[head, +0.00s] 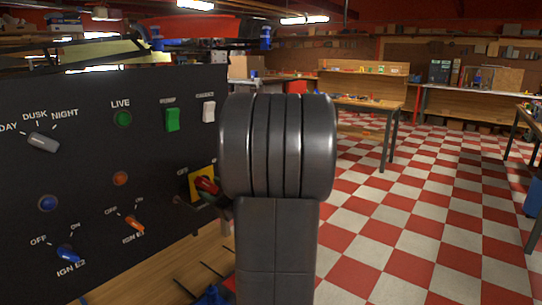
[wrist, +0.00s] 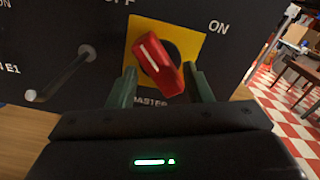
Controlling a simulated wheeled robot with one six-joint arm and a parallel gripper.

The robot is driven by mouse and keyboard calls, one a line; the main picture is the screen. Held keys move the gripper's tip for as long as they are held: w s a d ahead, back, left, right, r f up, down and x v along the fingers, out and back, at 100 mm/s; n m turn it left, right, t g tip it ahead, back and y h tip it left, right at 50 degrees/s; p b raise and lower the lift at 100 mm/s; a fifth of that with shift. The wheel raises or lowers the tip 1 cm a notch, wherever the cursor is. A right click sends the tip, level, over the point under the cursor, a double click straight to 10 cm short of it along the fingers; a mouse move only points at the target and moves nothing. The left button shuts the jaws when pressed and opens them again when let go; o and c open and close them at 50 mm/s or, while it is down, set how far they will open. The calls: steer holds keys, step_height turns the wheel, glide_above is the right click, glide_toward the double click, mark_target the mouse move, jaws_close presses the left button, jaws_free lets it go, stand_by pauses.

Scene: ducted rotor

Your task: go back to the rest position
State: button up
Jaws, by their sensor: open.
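A black control panel (head: 80,140) fills the left of the head view. Its red master knob (wrist: 158,66) sits on a yellow plate (wrist: 190,42) in the wrist view, with its white mark leaning up and left, on the side of the OFF label. My gripper (wrist: 161,80) is open, with one green finger on each side of the knob's lower part. I cannot tell whether the fingers touch it. In the head view the knob (head: 206,185) shows beside my arm, which hides part of the panel's right edge.
A metal lever (wrist: 62,72) sticks out of the panel left of the knob. The panel also bears a grey selector (head: 44,142), a blue switch (head: 67,254), an orange switch (head: 134,224) and a green rocker (head: 172,120). Checkered floor (head: 400,240) lies open at right, before a wooden table (head: 370,104).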

steer(key=shift+r+m+p, duration=0.15)
steer(key=shift+m+p, duration=0.95)
steer(key=shift+p, duration=0.05)
